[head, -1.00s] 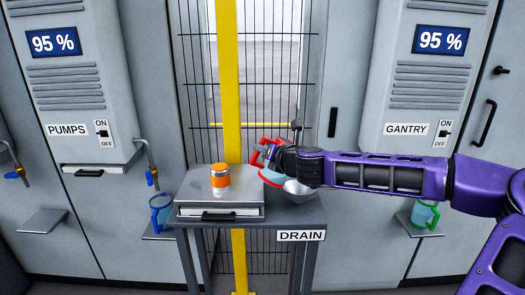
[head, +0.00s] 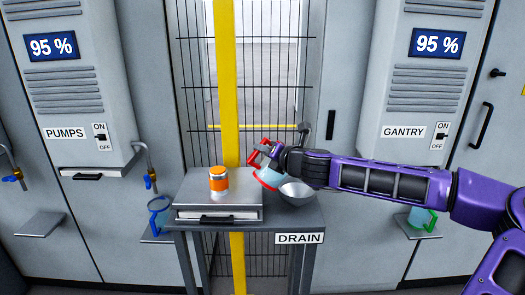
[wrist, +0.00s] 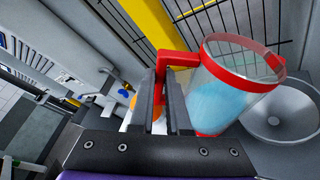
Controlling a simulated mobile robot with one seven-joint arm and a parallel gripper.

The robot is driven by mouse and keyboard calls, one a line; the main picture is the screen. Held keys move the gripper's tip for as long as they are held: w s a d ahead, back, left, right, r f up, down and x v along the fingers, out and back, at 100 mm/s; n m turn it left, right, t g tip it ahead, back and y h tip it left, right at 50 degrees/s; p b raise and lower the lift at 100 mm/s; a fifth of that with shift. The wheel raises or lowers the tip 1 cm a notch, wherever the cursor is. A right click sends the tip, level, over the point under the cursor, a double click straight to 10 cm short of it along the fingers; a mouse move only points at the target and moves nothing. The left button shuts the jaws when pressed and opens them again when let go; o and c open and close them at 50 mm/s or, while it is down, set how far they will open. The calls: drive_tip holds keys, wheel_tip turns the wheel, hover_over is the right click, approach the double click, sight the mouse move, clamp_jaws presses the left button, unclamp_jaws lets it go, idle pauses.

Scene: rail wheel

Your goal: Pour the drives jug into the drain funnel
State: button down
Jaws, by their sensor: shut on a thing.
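A clear jug with a red rim and handle (head: 270,178) hangs in my gripper above the drain table. It looks tilted in the head view. In the wrist view the jug (wrist: 215,98) holds pale blue liquid. My gripper (wrist: 161,85) is shut on its red handle (wrist: 175,58); the fingers are partly hidden by the arm in the head view. The grey drain funnel, a wide bowl (head: 298,194), sits on the table just right of the jug. It also shows in the wrist view (wrist: 284,120), beside the jug. No stream of liquid is visible.
A blue-handled jug (head: 159,212) and a green-handled jug (head: 422,218) rest on side shelves. A yellow post (head: 229,90) and wire fence stand behind the table.

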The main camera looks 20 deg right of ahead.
drive_tip(key=shift+d+r+m, duration=0.15)
drive_tip(key=shift+m, duration=0.15)
drive_tip(key=shift+d, duration=0.1)
drive_tip(key=shift+d+r+m+y, duration=0.15)
drive_tip(key=shift+d+m+y, duration=0.2)
drive_tip(key=shift+m, duration=0.25)
drive_tip(key=shift+d, duration=0.1)
drive_tip(key=shift+d+m, duration=0.4)
drive_tip(key=shift+m, duration=0.2)
drive_tip(key=shift+d+m+t+y, duration=0.35)
drive_tip(key=shift+d+m+t, duration=0.05)
drive_tip(key=shift+d+m, duration=0.15)
